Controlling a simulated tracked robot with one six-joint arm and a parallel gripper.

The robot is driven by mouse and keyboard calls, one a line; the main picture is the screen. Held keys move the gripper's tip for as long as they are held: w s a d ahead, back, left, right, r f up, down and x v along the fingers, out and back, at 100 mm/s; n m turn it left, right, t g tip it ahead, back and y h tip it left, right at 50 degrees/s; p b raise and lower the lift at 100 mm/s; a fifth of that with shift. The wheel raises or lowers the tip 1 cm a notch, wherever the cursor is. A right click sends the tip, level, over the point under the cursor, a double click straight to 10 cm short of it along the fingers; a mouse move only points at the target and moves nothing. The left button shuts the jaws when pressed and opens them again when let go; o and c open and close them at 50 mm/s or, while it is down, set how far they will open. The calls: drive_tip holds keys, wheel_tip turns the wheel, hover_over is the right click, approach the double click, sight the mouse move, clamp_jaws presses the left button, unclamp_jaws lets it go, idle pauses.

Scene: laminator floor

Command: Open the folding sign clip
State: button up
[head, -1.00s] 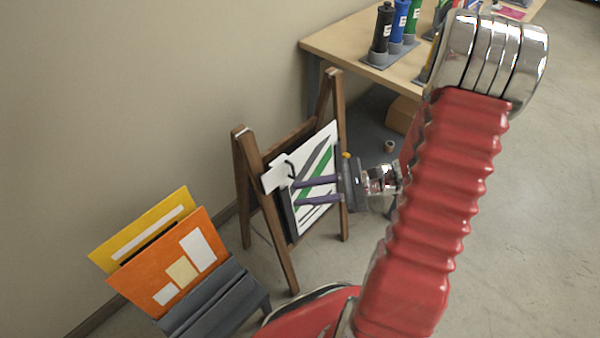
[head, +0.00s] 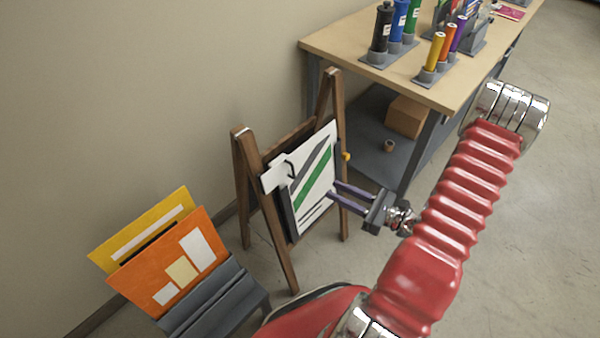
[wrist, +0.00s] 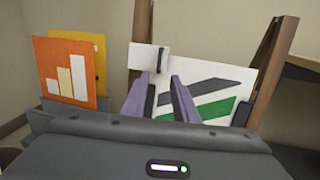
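The folding sign is a wooden A-frame (head: 262,213) with a dark board and a white sheet (head: 318,170) bearing green and dark stripes. A white plate-like piece (head: 274,178) with a dark curved part, seemingly the clip, sits at the sheet's upper left. It also shows in the wrist view (wrist: 148,57), beyond the fingertips. Whether it is open or shut I cannot tell. My gripper (head: 334,189) has its two purple fingers apart and empty, at the sheet's right side in the head view. In the wrist view the fingers (wrist: 160,76) point toward the sheet, just below the white piece.
Orange (head: 165,262) and yellow (head: 140,228) panels stand in a grey holder (head: 215,300) at the lower left. A wooden table (head: 345,43) with coloured tubes stands behind right, a cardboard box (head: 405,117) beneath it. A yellow knob (head: 346,157) sits beside the sheet. Right floor is clear.

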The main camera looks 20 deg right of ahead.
drive_tip(key=shift+w+a, duration=0.1)
drive_tip(key=shift+w, duration=0.05)
approach(278, 177)
drive_tip(key=shift+w+r, duration=0.65)
drive_tip(key=shift+w, duration=2.4)
drive_tip(key=shift+d, duration=0.2)
clamp_jaws()
drive_tip(key=shift+d, duration=0.15)
